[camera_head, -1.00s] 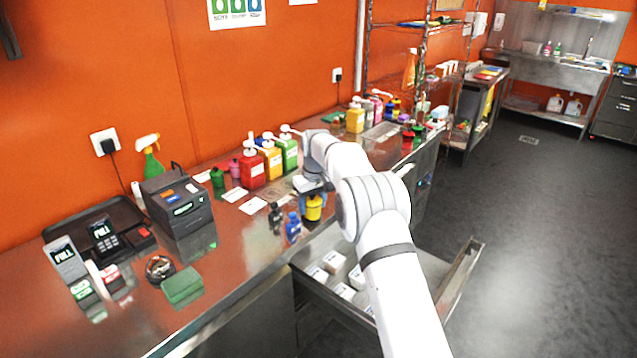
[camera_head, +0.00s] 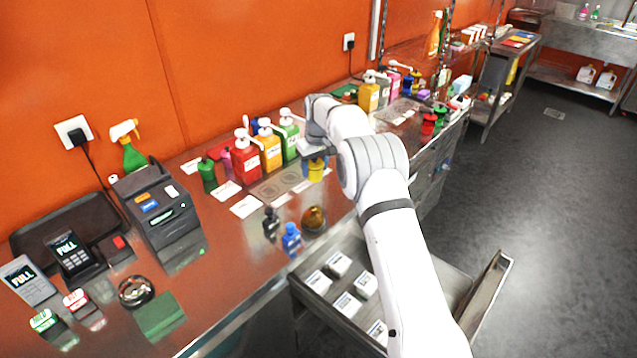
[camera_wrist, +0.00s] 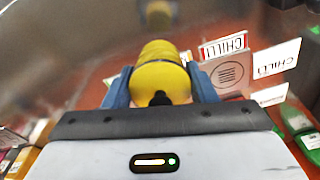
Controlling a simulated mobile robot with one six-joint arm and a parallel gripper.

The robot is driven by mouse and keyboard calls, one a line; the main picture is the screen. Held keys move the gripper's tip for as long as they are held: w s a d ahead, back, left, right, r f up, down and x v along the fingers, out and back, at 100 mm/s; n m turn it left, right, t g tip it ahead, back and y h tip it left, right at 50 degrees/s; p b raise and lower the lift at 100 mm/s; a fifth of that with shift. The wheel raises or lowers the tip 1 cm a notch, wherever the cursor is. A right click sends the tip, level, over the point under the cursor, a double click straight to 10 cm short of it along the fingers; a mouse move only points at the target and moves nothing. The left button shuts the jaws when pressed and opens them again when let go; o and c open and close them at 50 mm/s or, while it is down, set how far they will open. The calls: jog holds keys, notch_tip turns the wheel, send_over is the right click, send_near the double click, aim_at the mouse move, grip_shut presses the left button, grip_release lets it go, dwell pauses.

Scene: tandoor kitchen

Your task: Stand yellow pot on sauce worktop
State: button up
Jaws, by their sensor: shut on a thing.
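The yellow pot (camera_head: 317,171) is between the fingers of my gripper (camera_head: 314,165), over the steel sauce worktop (camera_head: 225,235). In the wrist view the same yellow pot (camera_wrist: 158,70) sits between two blue-grey fingers of my gripper (camera_wrist: 160,88), which is shut on it. I cannot tell whether its base touches the worktop. A grey mat with ring marks (camera_head: 284,184) lies just left of the pot. My arm hides part of the worktop to the right.
Red (camera_head: 245,160), orange (camera_head: 270,150) and green (camera_head: 289,138) pump bottles stand behind. A black bottle (camera_head: 271,224), blue bottle (camera_head: 291,240) and brown pot (camera_head: 313,219) stand near the front edge. An open drawer (camera_head: 308,298) juts out below, holding several white boxes.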

aim_at(317, 164)
notch_tip(317, 164, down, 7)
jog(key=shift+d+r+p, duration=0.1)
jog(key=shift+r+p, duration=0.05)
jog(key=shift+p, duration=0.55)
jog(key=o, duration=1.1)
jog(key=shift+s, duration=0.1)
jog(key=r+b, duration=0.1)
jog(key=r, duration=0.3)
jog(key=r+b, duration=0.1)
jog(key=r, duration=0.3)
jog(key=s+d+r+b, duration=0.1)
jog(key=r, duration=0.3)
jog(key=shift+s, duration=0.1)
